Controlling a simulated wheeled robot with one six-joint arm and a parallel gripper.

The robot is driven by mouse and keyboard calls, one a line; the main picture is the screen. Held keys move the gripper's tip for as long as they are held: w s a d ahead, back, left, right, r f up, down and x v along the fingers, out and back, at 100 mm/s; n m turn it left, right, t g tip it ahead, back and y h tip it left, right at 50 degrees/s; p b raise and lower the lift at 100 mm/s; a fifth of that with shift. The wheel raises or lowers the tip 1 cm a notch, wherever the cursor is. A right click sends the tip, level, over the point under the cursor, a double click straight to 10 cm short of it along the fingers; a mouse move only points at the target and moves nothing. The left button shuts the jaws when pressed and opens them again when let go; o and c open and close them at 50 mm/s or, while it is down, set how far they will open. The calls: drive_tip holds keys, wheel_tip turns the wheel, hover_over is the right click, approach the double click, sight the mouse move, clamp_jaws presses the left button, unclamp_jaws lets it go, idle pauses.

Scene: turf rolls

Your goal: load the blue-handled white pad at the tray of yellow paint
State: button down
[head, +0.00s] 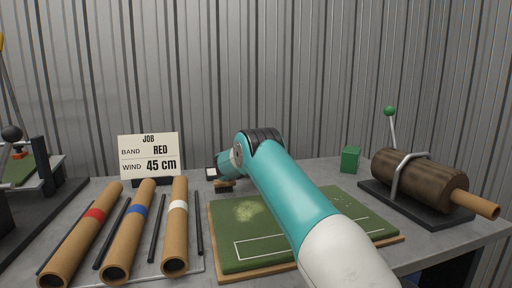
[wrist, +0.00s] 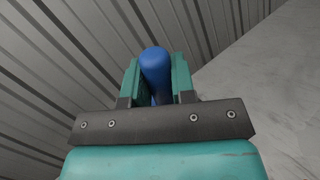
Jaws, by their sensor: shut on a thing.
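In the wrist view my gripper (wrist: 157,75) is shut on a blue handle (wrist: 156,68), which stands between its two teal fingers. The white pad cannot be made out in the wrist view. In the head view my gripper (head: 216,172) is at the back of the table, beyond the turf board, mostly hidden by my arm. A small white, dark-edged patch (head: 212,173) shows at its left end; I cannot tell if it is the pad. A small brown block (head: 224,186) shows just below. I cannot make out a tray of yellow paint.
A green turf board (head: 230,255) with white lines lies in front. Left are tubes with red (head: 95,215), blue (head: 137,210) and white (head: 178,207) bands, and dark rods. A job sign (head: 149,156) reads RED, 45 cm. Right are a green block (head: 350,160) and a brown roll (head: 420,180).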

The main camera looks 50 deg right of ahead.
drive_tip(key=shift+r+p, duration=2.4)
drive_tip(key=shift+r, duration=0.55)
drive_tip(key=shift+f, duration=0.15)
wheel_tip(320, 180, down, 7)
drive_tip(key=b, duration=0.7)
drive_tip(key=shift+r, duration=0.2)
